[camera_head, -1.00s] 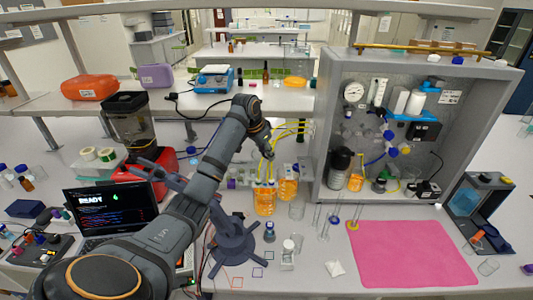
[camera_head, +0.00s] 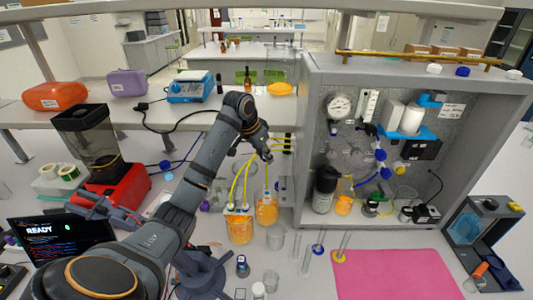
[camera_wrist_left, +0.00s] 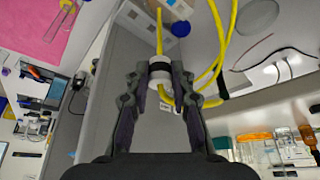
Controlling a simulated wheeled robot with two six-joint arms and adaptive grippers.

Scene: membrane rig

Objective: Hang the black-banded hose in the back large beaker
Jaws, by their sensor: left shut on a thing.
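My left gripper (camera_head: 264,154) is above the orange-filled vessels at the bench's middle. In the left wrist view it is shut on the white collar of a yellow hose with a black band (camera_wrist_left: 160,69). Below the gripper in the head view, a yellow hose (camera_head: 266,177) runs down toward the back large beaker (camera_head: 267,212), which holds orange liquid. I cannot tell whether its end is inside. A front orange-filled vessel (camera_head: 240,230) stands to its left, with yellow hoses (camera_head: 236,190) going into it.
A grey cabinet (camera_head: 300,130) with gauges and pumps stands just right of the gripper. An empty glass beaker (camera_head: 276,237) and thin upright glass tubes stand in front. A pink mat (camera_head: 400,275) lies at the right. A red-based blender (camera_head: 110,180) stands at the left.

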